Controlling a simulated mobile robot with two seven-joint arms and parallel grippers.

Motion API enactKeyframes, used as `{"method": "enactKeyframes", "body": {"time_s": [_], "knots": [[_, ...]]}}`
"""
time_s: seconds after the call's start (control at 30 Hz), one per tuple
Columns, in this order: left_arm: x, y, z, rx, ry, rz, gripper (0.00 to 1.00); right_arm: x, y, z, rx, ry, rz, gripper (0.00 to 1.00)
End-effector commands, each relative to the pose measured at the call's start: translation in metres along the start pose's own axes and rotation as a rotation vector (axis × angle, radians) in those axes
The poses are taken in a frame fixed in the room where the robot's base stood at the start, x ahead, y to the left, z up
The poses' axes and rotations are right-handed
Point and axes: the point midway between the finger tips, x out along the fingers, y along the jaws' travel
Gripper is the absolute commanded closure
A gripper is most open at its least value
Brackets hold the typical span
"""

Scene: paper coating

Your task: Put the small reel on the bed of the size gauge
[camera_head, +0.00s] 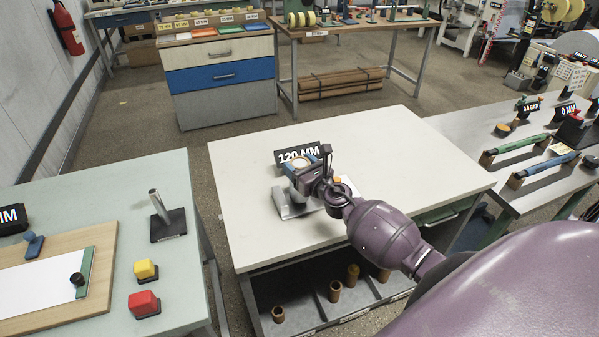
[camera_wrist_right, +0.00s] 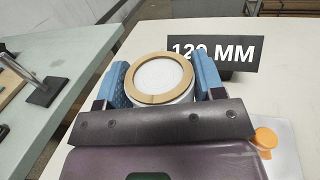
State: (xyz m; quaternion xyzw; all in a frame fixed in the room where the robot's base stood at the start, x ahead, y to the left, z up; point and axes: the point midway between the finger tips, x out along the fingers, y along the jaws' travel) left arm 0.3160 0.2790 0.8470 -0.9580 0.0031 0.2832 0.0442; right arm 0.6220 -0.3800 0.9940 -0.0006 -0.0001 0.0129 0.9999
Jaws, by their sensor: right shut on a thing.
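The small reel, white with a tan ring on its end, sits between the blue fingers of my right gripper (camera_wrist_right: 165,80) in the right wrist view (camera_wrist_right: 160,76). In the head view my right gripper (camera_head: 302,166) is over the white table, shut on the reel (camera_head: 298,163), which is partly covered. The size gauge has a grey metal bed (camera_head: 284,208) just below the gripper and a black sign reading 120 MM (camera_head: 297,155) behind it. My gripper and arm hide part of the gauge, so I cannot tell whether the reel touches the bed. My left gripper is not in view.
A white plate with an orange knob (camera_wrist_right: 266,137) lies to the right of the gripper. A left bench (camera_head: 180,260) carries a metal post (camera_head: 158,203) and yellow and red buttons. A right bench holds rollers.

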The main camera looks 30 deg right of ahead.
Motion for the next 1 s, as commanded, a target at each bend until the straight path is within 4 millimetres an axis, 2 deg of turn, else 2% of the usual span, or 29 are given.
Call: {"method": "enactKeyframes", "body": {"time_s": [0.03,0.1,0.3,0.6,0.63,0.7,0.8,1.0], "knots": [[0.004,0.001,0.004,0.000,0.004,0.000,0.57,0.000,0.000,-0.008,0.001,0.000,0.000,0.75],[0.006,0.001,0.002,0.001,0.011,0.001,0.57,0.000,0.001,-0.012,0.001,0.001,0.000,0.75],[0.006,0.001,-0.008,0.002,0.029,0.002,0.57,0.000,0.000,-0.012,0.000,0.001,0.000,0.75],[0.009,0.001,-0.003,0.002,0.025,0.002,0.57,0.000,0.000,-0.016,0.000,0.000,0.000,0.75],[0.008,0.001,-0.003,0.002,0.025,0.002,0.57,0.000,0.000,-0.015,0.000,0.001,0.000,0.35],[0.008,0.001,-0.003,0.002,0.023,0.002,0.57,0.000,0.000,-0.015,0.000,0.001,0.000,0.24],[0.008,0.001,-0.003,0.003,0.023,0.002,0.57,0.000,0.000,-0.015,0.000,0.001,0.000,0.12],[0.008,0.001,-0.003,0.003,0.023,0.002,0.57,0.000,0.000,-0.015,0.000,0.000,0.000,0.12]]}}
